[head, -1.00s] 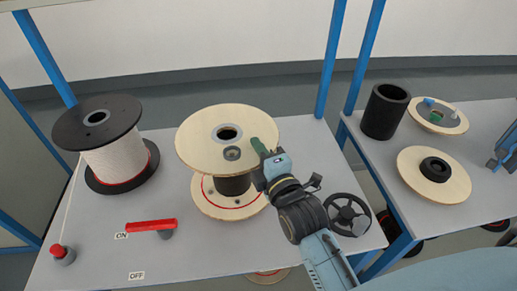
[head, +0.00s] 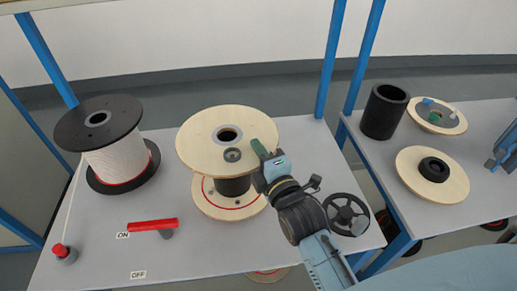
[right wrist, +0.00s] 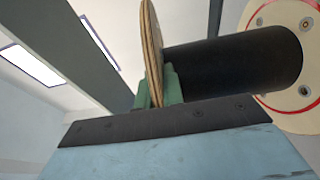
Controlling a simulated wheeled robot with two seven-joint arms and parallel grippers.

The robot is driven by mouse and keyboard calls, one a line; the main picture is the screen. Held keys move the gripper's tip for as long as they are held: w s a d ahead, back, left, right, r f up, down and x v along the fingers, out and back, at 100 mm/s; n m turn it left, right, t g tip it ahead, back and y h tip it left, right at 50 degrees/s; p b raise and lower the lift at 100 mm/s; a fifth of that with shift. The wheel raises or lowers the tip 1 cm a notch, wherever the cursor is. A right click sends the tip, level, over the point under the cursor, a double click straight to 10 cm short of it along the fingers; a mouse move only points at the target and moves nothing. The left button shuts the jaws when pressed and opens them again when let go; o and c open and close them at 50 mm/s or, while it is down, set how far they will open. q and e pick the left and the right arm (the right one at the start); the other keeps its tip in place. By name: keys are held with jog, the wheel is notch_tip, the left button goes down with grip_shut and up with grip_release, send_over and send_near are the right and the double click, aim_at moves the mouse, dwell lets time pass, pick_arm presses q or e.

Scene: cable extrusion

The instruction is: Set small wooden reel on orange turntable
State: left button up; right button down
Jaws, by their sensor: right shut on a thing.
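The small wooden reel has a pale round top flange (head: 205,143), a black core (head: 233,187) and a lower flange with a red ring (head: 220,204). It stands upright on the left table in the head view. My right gripper (head: 262,148) is shut on the right edge of the top flange. In the right wrist view its green fingers (right wrist: 160,88) sit on both sides of the flange's rim (right wrist: 152,40), with the black core (right wrist: 235,65) behind. I cannot make out an orange turntable; whether one lies under the reel is hidden. My left gripper is not in view.
A black-flanged reel of white cable (head: 118,163) stands at left. A red lever (head: 152,225), a red button (head: 60,250) and a black handwheel (head: 346,214) are near the front. A right table holds a black cylinder (head: 384,112) and wooden discs (head: 445,190).

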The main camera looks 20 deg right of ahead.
jog(key=shift+r+p, duration=0.1)
jog(key=shift+p, duration=0.35)
dwell(0.4)
jog(key=shift+f+b, duration=0.4)
jog(key=shift+f, duration=0.25)
dwell(0.3)
jog(key=c, duration=1.8)
grip_release()
jog(key=shift+f, duration=0.15)
jog(key=s+p, duration=0.3)
jog(key=s, duration=0.8)
jog(key=shift+p, duration=0.3)
